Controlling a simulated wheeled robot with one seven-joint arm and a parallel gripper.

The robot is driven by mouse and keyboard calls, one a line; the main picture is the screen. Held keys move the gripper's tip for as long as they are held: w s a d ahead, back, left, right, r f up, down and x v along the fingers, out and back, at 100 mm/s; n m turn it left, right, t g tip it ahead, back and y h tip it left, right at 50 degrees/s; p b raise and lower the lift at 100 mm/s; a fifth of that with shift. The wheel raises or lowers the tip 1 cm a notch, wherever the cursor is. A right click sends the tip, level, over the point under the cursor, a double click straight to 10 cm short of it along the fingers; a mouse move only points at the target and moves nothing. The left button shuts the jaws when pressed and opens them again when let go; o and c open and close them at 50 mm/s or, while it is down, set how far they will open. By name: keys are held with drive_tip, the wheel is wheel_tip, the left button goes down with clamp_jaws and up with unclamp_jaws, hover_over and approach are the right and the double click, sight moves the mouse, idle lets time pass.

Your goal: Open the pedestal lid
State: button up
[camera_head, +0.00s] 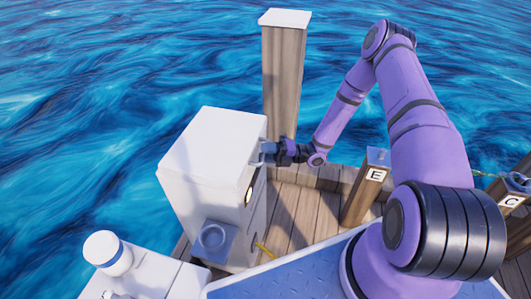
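The white pedestal (188,198) stands on the wooden dock at the left of centre. Its pale lid (215,140) lies on top and looks shut. My gripper (262,152) is at the right side of the pedestal, near its upper edge just below the lid. Its fingertips are close to or touching that side; I cannot tell which. The fingers are small and partly dark here, so their opening is hidden.
A tall wooden post (284,85) with a white cap stands behind my gripper. A shorter post marked E (366,188) and one marked C (511,195) stand to the right. A white round-capped container (105,252) is at the lower left. Blue water surrounds the dock.

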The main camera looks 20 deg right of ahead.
drive_tip(key=shift+a, duration=0.1)
clamp_jaws()
drive_tip(key=shift+r, duration=0.1)
drive_tip(key=w+a+r+m+g+h, duration=0.1)
drive_tip(key=a+r+h, duration=0.15)
drive_tip(key=r, duration=0.65)
drive_tip(key=w+a+r+m+h, duration=0.1)
drive_tip(key=w+r+h, duration=0.15)
drive_tip(key=r, duration=0.65)
drive_tip(key=w+a+r, duration=0.8)
drive_tip(key=a+r, duration=0.4)
drive_tip(key=shift+a+r+h, duration=0.15)
drive_tip(key=shift+r+h, duration=0.1)
drive_tip(key=shift+h, duration=0.05)
